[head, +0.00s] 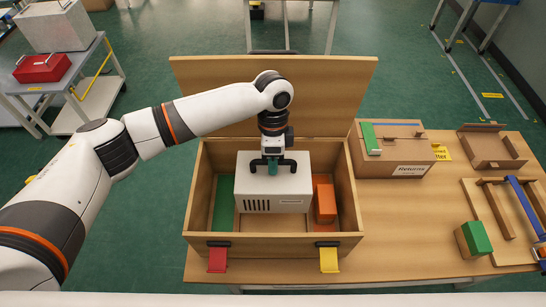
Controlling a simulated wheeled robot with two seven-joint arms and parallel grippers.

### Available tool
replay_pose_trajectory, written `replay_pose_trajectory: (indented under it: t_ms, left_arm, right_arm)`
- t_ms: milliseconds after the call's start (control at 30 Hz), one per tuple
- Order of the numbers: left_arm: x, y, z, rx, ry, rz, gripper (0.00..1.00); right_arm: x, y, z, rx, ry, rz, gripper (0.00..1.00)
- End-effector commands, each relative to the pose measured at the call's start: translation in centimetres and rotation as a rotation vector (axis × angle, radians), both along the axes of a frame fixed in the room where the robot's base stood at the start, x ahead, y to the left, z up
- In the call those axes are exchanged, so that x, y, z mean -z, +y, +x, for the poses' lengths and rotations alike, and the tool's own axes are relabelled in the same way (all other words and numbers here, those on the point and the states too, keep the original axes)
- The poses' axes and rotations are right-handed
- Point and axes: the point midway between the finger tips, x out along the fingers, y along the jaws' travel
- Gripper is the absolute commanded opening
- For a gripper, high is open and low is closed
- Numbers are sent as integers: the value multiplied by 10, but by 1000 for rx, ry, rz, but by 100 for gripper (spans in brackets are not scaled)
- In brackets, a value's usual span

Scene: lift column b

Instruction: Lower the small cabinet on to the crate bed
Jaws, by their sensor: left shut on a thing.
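The small cabinet (273,189) is a white box with dark vent slots on its front face. It is inside the open wooden crate (271,246), between a green block (225,205) on the left and an orange block (325,200) on the right. My left gripper (272,168) comes down from above and is shut on a small teal handle on the cabinet's top. The cabinet looks level. Its underside is hidden, so I cannot tell whether it touches the crate bed. My right gripper is not in view.
The crate's lid (200,85) stands open at the back. Red (217,260) and yellow (329,260) latches hang at its front. A "Returns" box (398,150), an open cardboard tray (492,148), a green-topped block (475,238) and a wooden frame lie on the table to the right.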

Motion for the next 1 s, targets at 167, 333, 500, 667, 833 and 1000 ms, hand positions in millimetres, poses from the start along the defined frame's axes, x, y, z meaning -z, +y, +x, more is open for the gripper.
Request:
replay_pose_trajectory:
  t_ms: [167,333,500,667,833,1000]
  left_arm:
    - [11,-1,0,0,0,-4,0]
    - [22,-1,0,0,-1,-3,0]
    - [34,-1,0,-1,-1,-3,0]
    - [45,-1,0,0,-1,-4,0]
    - [56,-1,0,1,-2,-4,0]
    - [67,-1,0,0,-1,-4,0]
  right_arm:
    - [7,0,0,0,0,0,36]
    - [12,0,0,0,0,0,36]
    - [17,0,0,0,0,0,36]
    - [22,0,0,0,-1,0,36]
    - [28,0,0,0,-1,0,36]
    - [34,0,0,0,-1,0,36]
